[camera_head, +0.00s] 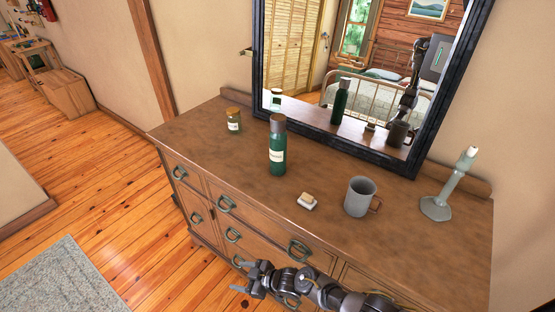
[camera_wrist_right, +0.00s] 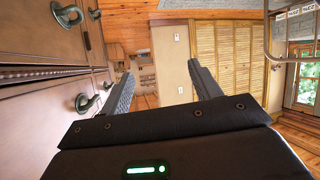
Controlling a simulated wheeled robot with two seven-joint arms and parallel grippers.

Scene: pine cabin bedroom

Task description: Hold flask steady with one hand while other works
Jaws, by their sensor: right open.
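The green flask (camera_head: 277,148) with a grey cap and a pale label stands upright on the wooden dresser (camera_head: 215,130), left of its middle. My right gripper (camera_head: 248,278) is low in front of the dresser's drawers, below the top's front edge, well apart from the flask. In the right wrist view my right gripper (camera_wrist_right: 162,85) shows its two fingers spread with nothing between them. The flask is not visible in the right wrist view. My left gripper is in neither view.
On the dresser stand a small lidded jar (camera_head: 233,120), a soap-like block on a small dish (camera_head: 307,201), a grey mug (camera_head: 361,196) and a candlestick (camera_head: 447,190). A dark-framed mirror (camera_head: 262,60) stands behind them. Drawer handles (camera_wrist_right: 68,14) stick out close to my right gripper.

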